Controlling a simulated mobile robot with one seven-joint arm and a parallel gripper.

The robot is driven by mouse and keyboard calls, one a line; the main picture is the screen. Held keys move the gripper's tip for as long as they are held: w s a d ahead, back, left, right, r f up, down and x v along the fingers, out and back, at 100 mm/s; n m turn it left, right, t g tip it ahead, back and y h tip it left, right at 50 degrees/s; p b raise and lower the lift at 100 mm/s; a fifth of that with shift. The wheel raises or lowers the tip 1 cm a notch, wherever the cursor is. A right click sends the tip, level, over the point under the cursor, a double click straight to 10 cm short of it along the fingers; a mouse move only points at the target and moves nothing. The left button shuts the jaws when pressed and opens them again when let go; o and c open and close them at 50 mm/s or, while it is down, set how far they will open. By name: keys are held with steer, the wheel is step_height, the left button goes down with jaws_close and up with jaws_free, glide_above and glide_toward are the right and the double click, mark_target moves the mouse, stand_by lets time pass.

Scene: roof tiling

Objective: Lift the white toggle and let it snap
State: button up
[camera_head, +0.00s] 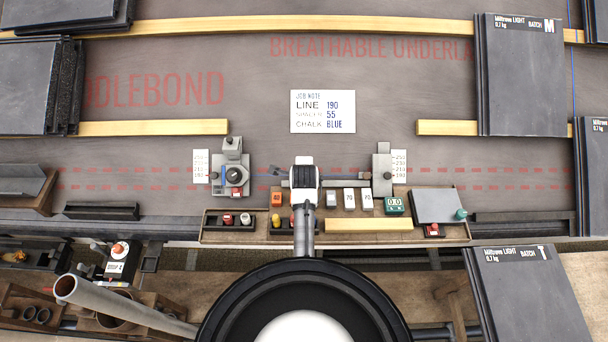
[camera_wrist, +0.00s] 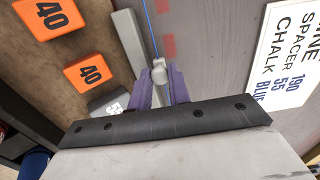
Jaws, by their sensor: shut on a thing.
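The white toggle (camera_wrist: 159,66) shows in the wrist view between the purple fingers of my gripper (camera_wrist: 161,88), which are shut on it. A taut blue line (camera_wrist: 150,22) runs from the toggle towards the top of the wrist view, close above the grey underlay. In the head view my gripper (camera_head: 304,178) is over the middle of the line, between the left line block (camera_head: 232,172) and the right line block (camera_head: 382,172). My own wrist hides the toggle there. How high the toggle is above the underlay is hard to tell.
A job note (camera_head: 323,111) lies on the underlay beyond my gripper. A wooden tray (camera_head: 458,230) with numbered spacers, including an orange 40 block (camera_wrist: 90,72), is close on the near side. Battens and slate stacks (camera_head: 522,80) stand around; the underlay between is clear.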

steer(key=shift+p+v, duration=1.9)
steer(key=shift+v, duration=0.05)
steer(key=o, duration=0.9)
steer(key=p+v, duration=0.5)
steer(key=v, duration=0.1)
steer(key=shift+p, duration=0.35)
